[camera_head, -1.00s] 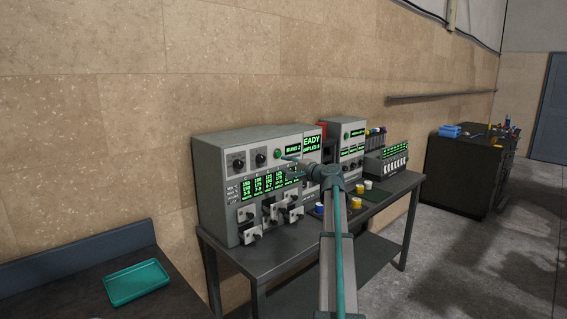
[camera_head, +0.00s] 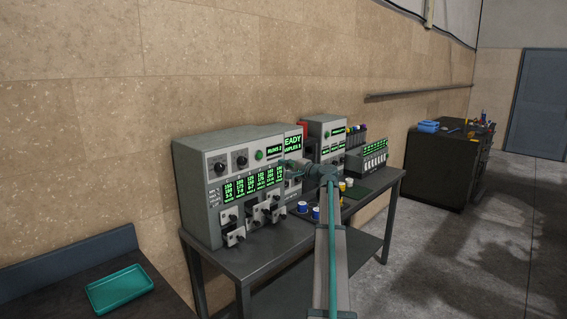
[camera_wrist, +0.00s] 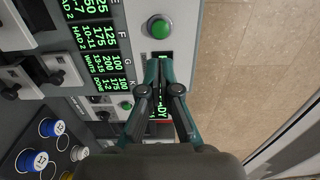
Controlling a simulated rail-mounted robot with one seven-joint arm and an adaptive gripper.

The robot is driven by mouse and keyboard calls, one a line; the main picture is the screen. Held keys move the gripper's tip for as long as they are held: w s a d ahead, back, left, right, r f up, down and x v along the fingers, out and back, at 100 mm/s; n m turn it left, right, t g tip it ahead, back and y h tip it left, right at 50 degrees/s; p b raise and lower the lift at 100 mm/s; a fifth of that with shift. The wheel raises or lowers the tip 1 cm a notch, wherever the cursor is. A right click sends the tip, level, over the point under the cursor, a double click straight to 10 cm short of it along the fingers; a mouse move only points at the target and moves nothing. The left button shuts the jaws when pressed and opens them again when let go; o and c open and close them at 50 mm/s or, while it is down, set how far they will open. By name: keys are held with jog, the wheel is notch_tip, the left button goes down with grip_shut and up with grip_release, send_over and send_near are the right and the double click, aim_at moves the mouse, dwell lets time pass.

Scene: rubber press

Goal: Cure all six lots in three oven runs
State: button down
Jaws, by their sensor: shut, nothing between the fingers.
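The grey oven unit (camera_head: 190,185) stands on a table against the wall, with two knobs, a green button (camera_head: 259,155), a RUNS 2 display (camera_head: 275,149) and a green-lettered table of rows. In the wrist view, a large green button (camera_wrist: 160,28) lies just beyond my fingertips. My gripper (camera_wrist: 157,65) is shut and empty in front of the panel, beside the READY screen (camera_wrist: 163,130). It also shows in the head view (camera_head: 288,165). Blue-topped lots (camera_wrist: 50,127) with printed numbers sit on a dark tray; in the head view they are blue-and-white pots (camera_head: 302,206), with yellow (camera_head: 342,186) and white ones nearby.
Lever clamps (camera_head: 234,237) stick out from the oven's lower front. A second grey instrument (camera_head: 322,128) and a unit with several white switches (camera_head: 376,160) stand further right. A teal tray (camera_head: 118,288) lies on the left bench. A black cabinet (camera_head: 440,165) stands at the back right.

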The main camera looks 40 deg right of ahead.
jog(key=p, duration=0.4)
send_near(261, 156)
jog(key=w, duration=0.5)
jog(key=shift+w+a+r, duration=0.1)
jog(key=shift+w+r, duration=0.1)
jog(key=shift+r, duration=0.1)
jog(key=shift+w+f, duration=0.15)
jog(key=shift+w, duration=0.7)
jog(key=shift+w+a, duration=0.1)
jog(key=shift+w+f+b, duration=0.2)
jog(key=shift+w+b, duration=0.2)
jog(key=shift+b, duration=0.1)
jog(key=shift+w+r+b, duration=0.1)
jog(key=shift+w+b, duration=0.35)
jog(key=shift+b, duration=0.15)
jog(key=shift+r, duration=0.15)
jog(key=shift+s, duration=0.1)
